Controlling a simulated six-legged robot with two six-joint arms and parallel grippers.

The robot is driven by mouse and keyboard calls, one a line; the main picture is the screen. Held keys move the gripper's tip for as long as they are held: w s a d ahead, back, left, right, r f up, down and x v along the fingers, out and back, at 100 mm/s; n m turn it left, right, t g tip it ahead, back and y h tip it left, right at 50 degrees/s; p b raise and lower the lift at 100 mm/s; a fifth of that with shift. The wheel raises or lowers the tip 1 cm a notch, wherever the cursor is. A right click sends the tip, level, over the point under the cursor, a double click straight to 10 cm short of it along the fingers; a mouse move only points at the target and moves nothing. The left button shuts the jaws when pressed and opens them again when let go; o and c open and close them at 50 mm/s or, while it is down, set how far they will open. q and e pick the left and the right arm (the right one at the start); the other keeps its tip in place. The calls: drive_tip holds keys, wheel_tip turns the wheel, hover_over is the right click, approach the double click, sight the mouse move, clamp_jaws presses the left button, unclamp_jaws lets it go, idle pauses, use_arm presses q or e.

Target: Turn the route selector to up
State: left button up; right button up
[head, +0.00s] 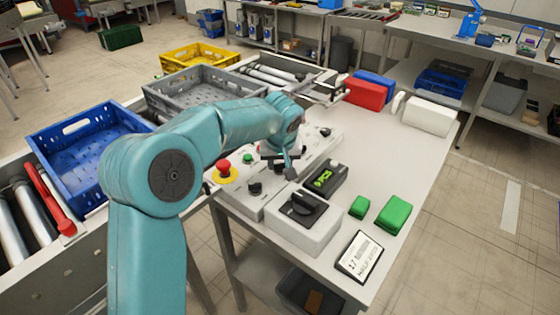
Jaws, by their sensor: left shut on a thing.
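A pale control panel (307,158) on the table carries several knobs and buttons. My left gripper (287,166) reaches over the middle of this panel from the left, pointing down. It is shut on a small dark selector knob, which seems to be the route selector; the jaws hide most of it, and I cannot read its direction. A bigger black rotary knob (303,208) on a white box stands apart, nearer the front. My right gripper is not in view.
A red mushroom button (225,168) and a green button (247,158) sit left of the gripper. A green-lit counter (325,178), green blocks (393,214) and a sign (359,256) lie to the right. Crates, one blue (75,189) and one grey (203,104), stand on the conveyor.

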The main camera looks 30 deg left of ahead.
use_arm(q)
drive_tip(key=shift+a+r+m+h, duration=0.1)
drive_tip(key=shift+m+h, duration=0.2)
drive_tip(key=shift+m, duration=0.7)
drive_tip(key=shift+s+a+m+t+h+p, duration=0.1)
drive_tip(key=shift+m+t+h+p, duration=0.25)
drive_tip(key=shift+m, duration=0.55)
drive_tip(key=m+h+p, duration=0.1)
drive_tip(key=m, duration=0.1)
drive_tip(key=m+h+p, duration=0.1)
drive_tip(key=m, duration=0.2)
drive_tip(key=shift+a+r+p, duration=0.1)
drive_tip(key=shift+a+p, duration=0.1)
drive_tip(key=shift+p, duration=0.1)
drive_tip(key=m+h+p, duration=0.1)
drive_tip(key=m, duration=0.3)
drive_tip(key=shift+a, duration=0.15)
drive_tip(key=shift+w+a+m+g+h+p, duration=0.1)
drive_tip(key=shift+m+g+h+p, duration=0.25)
drive_tip(key=shift+m, duration=0.7)
drive_tip(key=shift+w+m+g+h+p, duration=0.1)
drive_tip(key=shift+m+g+h, duration=0.25)
drive_tip(key=shift+m, duration=0.7)
drive_tip(key=o, duration=1)
drive_tip(key=shift+o, duration=0.2)
